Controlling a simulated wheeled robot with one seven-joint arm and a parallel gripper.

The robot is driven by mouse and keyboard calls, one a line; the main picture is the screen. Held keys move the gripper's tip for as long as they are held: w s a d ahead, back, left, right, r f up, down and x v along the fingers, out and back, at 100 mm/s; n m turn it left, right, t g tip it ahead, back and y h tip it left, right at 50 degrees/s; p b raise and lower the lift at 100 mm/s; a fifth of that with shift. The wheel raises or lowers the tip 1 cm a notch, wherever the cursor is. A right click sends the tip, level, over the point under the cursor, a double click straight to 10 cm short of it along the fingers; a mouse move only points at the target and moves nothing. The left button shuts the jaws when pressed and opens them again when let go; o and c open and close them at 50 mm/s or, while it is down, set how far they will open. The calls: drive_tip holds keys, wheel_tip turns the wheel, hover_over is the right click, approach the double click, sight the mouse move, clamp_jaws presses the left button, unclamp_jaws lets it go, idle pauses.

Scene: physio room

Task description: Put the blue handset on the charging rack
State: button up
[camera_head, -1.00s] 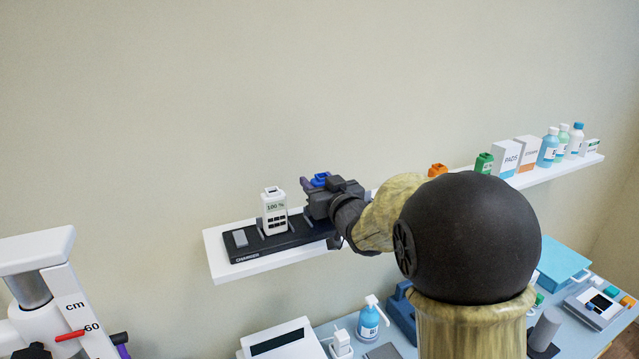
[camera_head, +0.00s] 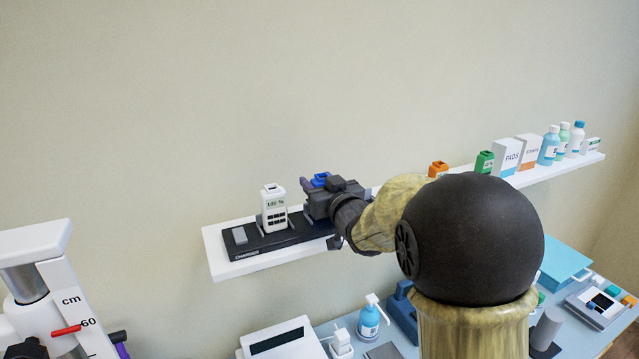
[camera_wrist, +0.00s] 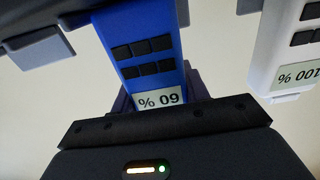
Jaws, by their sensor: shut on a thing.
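The blue handset (camera_head: 321,179) shows only its top above my gripper (camera_head: 320,200) in the head view. In the wrist view the handset (camera_wrist: 148,35) appears upside down, with dark keys and a 60 % label, and my gripper (camera_wrist: 158,95) is shut on it. The charging rack (camera_head: 262,246) is a black base marked CHARGER on a white wall shelf. My gripper is over the rack's right part, right of the white handset (camera_head: 274,210). The handset's lower end is hidden in the head view, so I cannot tell whether it touches the rack.
The white handset, reading 100 %, stands upright in the rack; a small grey block (camera_head: 240,236) lies left of it. A blue table with equipment is below.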

drive_tip(key=o, duration=1.1)
drive_tip(key=shift+o, duration=0.2)
drive_tip(key=shift+s+d+f+b, duration=0.1)
drive_tip(key=shift+s+d+b, duration=0.15)
drive_tip(key=shift+s+b, duration=0.2)
drive_tip(key=b+v, duration=0.5)
drive_tip(key=v, duration=1.1)
drive_tip(key=shift+s+b, duration=0.25)
drive_tip(key=shift+b, duration=0.1)
